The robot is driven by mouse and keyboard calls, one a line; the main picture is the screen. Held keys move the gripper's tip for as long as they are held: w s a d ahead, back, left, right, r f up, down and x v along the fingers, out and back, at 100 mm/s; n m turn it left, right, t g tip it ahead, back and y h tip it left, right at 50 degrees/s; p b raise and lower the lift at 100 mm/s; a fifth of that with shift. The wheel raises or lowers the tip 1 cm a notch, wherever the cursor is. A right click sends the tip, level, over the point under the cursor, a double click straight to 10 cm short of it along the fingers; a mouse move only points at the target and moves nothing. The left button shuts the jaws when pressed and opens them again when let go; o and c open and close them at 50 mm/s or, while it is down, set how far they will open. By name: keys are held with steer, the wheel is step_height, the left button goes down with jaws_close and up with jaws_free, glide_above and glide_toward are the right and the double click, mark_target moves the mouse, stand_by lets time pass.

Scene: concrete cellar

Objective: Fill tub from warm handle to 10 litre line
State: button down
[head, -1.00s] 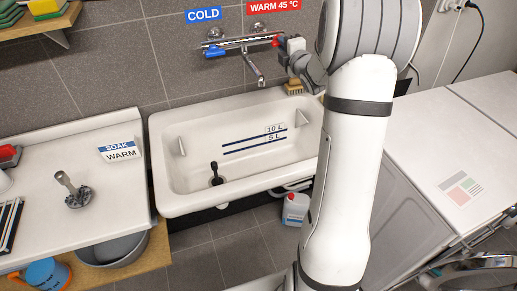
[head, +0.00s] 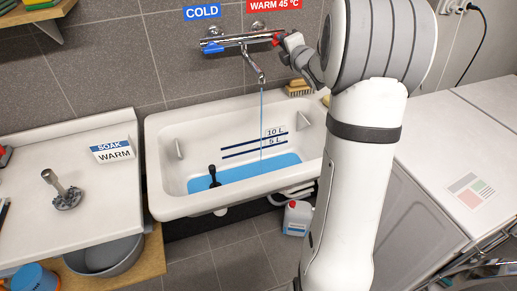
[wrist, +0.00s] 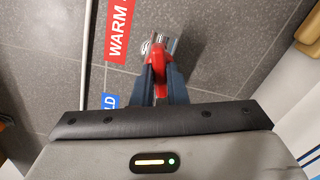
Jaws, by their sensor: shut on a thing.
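The white tub (head: 165,135) is below the wall tap (head: 240,41). A thin stream of water (head: 262,120) runs from the spout into it. Blue water (head: 235,174) covers the tub's floor, and its surface lies below the 5 L line (head: 240,149) and the 10 L line (head: 240,143). A black plug or stopper (head: 213,176) stands at the left of the tub. My gripper (wrist: 160,85) is shut on the red warm handle (wrist: 157,58) at the tap's right end, under the WARM 45 °C sign (head: 273,5). The blue cold handle (head: 213,47) is at the left end.
A SOAK WARM card (head: 113,150) and a metal strainer-like piece (head: 64,192) sit on the left counter. A brush (head: 299,89) lies on the tub's back rim. A white jug (head: 297,218) stands on the floor below. White machines (head: 470,150) fill the right side.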

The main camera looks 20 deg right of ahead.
steer(key=n+b, duration=0.3)
steer(key=b, duration=0.3)
steer(key=shift+a+f+n, duration=0.1)
steer(key=shift+f+n, duration=0.05)
steer(key=shift+n, duration=0.25)
steer(key=shift+b, duration=0.35)
steer(key=n+b, duration=0.1)
steer(key=b, duration=0.1)
steer(key=shift+n+b, duration=0.3)
steer(key=shift+n, duration=0.1)
stand_by(6.0)
